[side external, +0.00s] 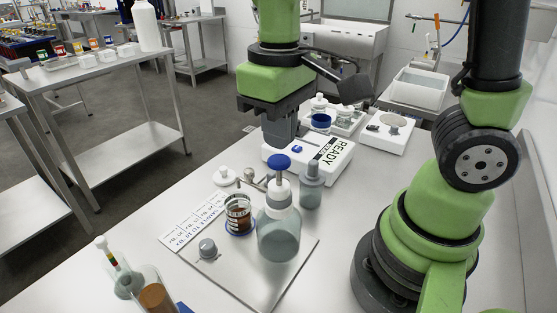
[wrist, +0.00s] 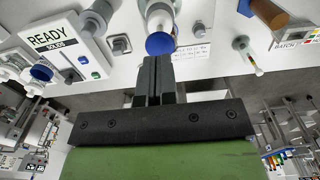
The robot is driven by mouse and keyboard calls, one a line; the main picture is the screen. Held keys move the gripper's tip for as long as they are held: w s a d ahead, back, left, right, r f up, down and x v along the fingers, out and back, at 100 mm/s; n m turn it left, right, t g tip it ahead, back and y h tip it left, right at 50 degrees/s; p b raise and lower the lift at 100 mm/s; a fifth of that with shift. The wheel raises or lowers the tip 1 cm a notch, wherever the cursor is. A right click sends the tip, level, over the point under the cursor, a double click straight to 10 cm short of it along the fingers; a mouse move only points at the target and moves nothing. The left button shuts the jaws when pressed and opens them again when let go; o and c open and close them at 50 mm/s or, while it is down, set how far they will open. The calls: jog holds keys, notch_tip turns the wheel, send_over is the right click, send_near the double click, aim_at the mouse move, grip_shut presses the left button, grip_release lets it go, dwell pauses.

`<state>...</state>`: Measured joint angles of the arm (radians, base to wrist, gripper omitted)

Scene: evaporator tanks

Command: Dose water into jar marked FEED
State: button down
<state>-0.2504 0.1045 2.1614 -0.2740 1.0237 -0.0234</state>
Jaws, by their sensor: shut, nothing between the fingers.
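A clear dispenser bottle (side external: 279,232) with a white collar and a blue pump top (side external: 277,161) stands on a thin plate. A glass jar (side external: 238,216) with reddish-brown contents stands just left of it; I cannot read FEED on any jar. My gripper (side external: 281,138) is shut and empty, its fingers pointing down behind and above the blue pump top in the side view. In the wrist view, the shut fingertips (wrist: 156,60) appear just below the blue top (wrist: 160,44), which looks apart from them; contact is hard to judge.
A white device marked READY (side external: 318,158) stands behind the bottle, with a grey bottle (side external: 311,188) in front of it. A printed card (side external: 192,222) and a grey knob (side external: 207,248) lie left. Tall glassware (side external: 148,290) stands at front left. The front right plate is clear.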

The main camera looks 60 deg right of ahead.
aim_at(279, 159)
jog(key=shift+f, duration=0.1)
dwell(0.4)
dwell(2.2)
dwell(0.5)
jog(key=shift+f, duration=2.6)
jog(key=shift+r, duration=2.7)
jog(key=shift+f, duration=0.1)
jog(key=shift+f, duration=2.6)
jog(key=shift+r, duration=2.7)
